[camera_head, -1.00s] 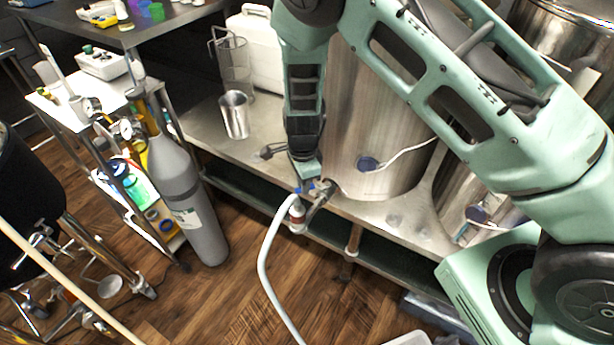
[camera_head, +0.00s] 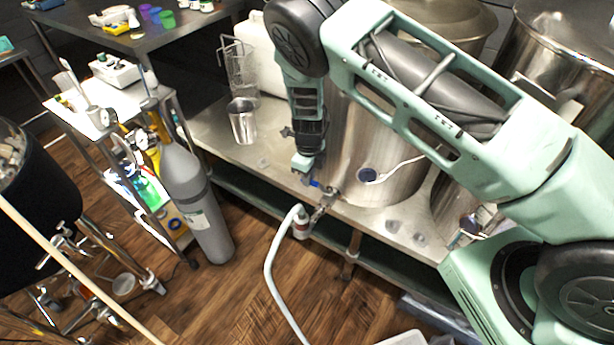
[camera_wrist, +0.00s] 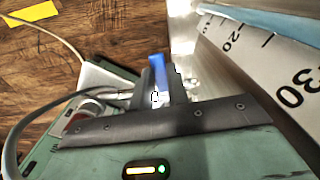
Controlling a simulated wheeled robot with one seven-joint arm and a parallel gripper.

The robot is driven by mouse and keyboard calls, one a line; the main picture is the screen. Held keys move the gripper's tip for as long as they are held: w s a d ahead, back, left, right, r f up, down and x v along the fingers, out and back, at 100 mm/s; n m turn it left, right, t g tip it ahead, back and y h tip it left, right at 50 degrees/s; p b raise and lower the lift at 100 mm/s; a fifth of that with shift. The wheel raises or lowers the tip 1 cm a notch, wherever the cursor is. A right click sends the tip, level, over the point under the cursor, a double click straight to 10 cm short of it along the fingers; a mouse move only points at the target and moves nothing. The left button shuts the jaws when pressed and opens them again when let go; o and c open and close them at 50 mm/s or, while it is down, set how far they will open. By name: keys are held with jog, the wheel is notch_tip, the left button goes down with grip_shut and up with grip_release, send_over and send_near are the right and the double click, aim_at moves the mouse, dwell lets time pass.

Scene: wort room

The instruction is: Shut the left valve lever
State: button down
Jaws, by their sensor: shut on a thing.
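The left valve sits low on the front of the tall steel kettle (camera_head: 362,140). Its blue lever (camera_head: 316,184) shows as a small patch just below my gripper (camera_head: 305,172). In the wrist view the blue lever (camera_wrist: 157,64) stands between the two dark fingers of my gripper (camera_wrist: 157,86), which are shut on it.
A steel cup (camera_head: 243,122) and a wire-handled jug (camera_head: 238,70) stand left on the steel bench (camera_head: 207,125). A grey gas cylinder (camera_head: 200,205) stands on the floor at left. A scale-marked curved wall (camera_wrist: 255,60) is close at right in the wrist view.

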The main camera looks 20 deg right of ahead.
jog(key=shift+w+d+m, duration=0.2)
jog(key=shift+w+m, duration=0.05)
jog(key=shift+m, duration=0.25)
jog(key=shift+d, duration=0.1)
jog(key=c, duration=1.4)
grip_release()
jog(key=shift+o, duration=0.2)
jog(key=shift+r, duration=0.1)
notch_tip(320, 180, up, 17)
jog(key=shift+r, duration=0.15)
